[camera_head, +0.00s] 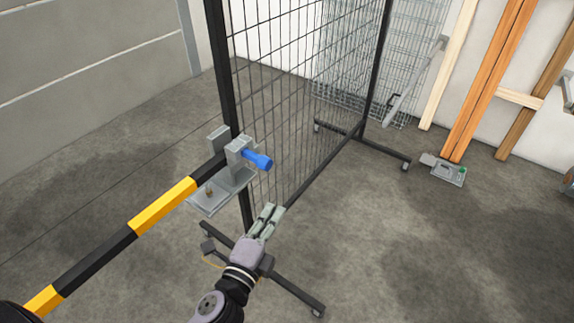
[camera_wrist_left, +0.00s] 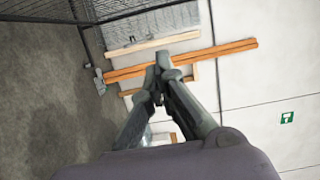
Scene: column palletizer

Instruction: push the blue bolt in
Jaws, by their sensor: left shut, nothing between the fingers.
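The blue bolt (camera_head: 258,160) sticks out to the right from a grey metal latch block (camera_head: 238,153) on the black post of the mesh fence. A black and yellow striped bar (camera_head: 163,208) runs from the lower left up to the latch. My left gripper (camera_head: 271,212) is shut and empty, below and slightly right of the bolt, apart from it. In the left wrist view the fingers (camera_wrist_left: 157,75) come together with nothing between them. The bolt does not show there. My right gripper is not in view.
The wheeled mesh fence (camera_head: 290,90) stands in front of me, its foot (camera_head: 290,288) below my left gripper. Orange and pale planks (camera_head: 490,80) lean on the wall at the right. A small grey device (camera_head: 449,174) lies on the floor there. The floor at the right is mostly clear.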

